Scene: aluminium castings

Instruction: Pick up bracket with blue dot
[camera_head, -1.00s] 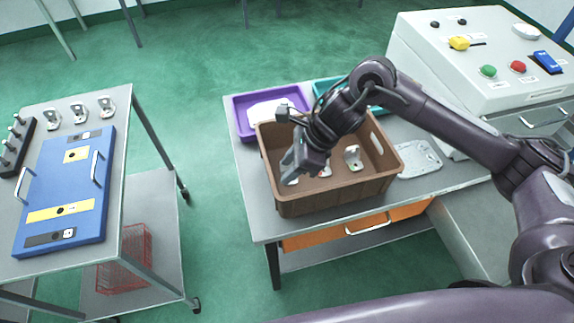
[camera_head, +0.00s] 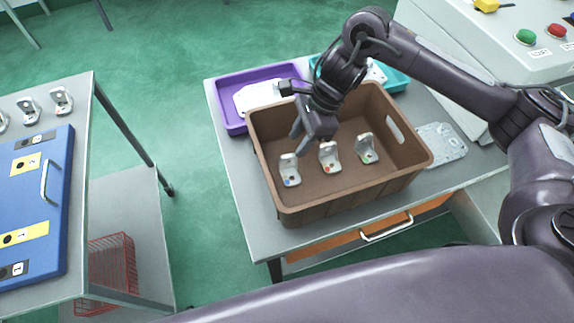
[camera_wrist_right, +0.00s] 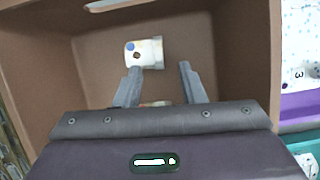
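The bracket with the blue dot (camera_head: 289,170) is a small pale metal angle piece on the floor of the brown crate (camera_head: 345,200), leftmost of three in a row. In the right wrist view the blue-dot bracket (camera_wrist_right: 144,53) lies just beyond the fingertips, within the span between them. My right gripper (camera_head: 307,138) is over the crate, behind and above this bracket. In the wrist view the right gripper (camera_wrist_right: 159,70) has its two fingers apart with nothing held. My left gripper is out of view.
A red-dot bracket (camera_head: 329,157) and a green-dot bracket (camera_head: 366,148) share the crate, whose walls surround them. A purple tray (camera_head: 232,118) and a teal tray (camera_head: 397,82) stand behind. A flat metal plate (camera_head: 442,142) lies right of the crate. A cart with a blue panel (camera_head: 62,180) is at left.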

